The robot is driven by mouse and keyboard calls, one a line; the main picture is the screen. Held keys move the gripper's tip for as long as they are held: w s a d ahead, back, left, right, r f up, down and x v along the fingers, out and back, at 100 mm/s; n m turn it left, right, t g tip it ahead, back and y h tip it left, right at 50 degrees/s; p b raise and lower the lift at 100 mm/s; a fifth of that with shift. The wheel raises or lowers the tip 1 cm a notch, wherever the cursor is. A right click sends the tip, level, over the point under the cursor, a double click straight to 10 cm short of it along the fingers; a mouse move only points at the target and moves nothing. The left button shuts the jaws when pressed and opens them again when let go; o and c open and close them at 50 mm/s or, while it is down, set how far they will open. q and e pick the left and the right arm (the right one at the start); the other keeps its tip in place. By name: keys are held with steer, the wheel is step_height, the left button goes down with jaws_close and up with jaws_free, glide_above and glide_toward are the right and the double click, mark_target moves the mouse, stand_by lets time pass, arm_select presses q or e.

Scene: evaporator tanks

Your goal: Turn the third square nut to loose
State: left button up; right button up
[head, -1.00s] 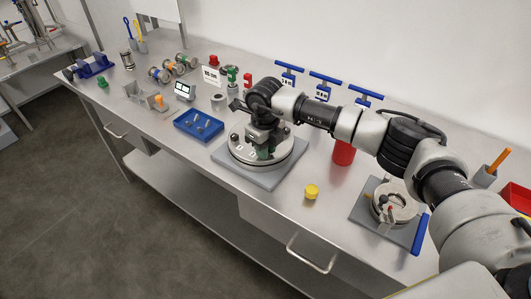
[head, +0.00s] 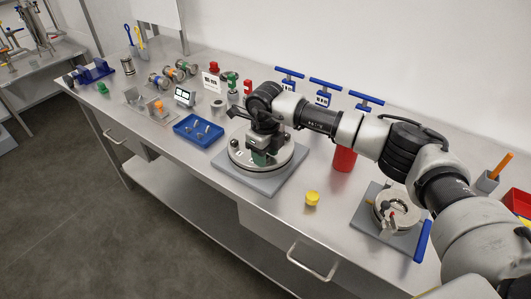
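A round steel flange (head: 283,172) lies on a grey base plate (head: 262,187) near the middle of the bench. Small dark nuts stand around its rim; one nut (head: 234,143) shows at its left side. My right gripper (head: 262,157) points down over the flange from above, with a green part low at its tip. The gripper and wrist cover the middle and back of the flange, so the nut under them is hidden. I cannot tell whether the fingers are open or closed on a nut. My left gripper is not in view.
A blue tray (head: 198,131) with small parts is left of the flange. A yellow knob (head: 312,198) and a red cylinder (head: 344,158) stand to its right. Another round fitting (head: 397,213) on a plate has a blue handle (head: 423,240). Blue T-handles (head: 325,84) stand behind.

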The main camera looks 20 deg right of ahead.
step_height(320, 180, up, 11)
steer(key=b, duration=0.2)
steer(key=shift+b, duration=0.3)
steer(key=shift+f, duration=0.15)
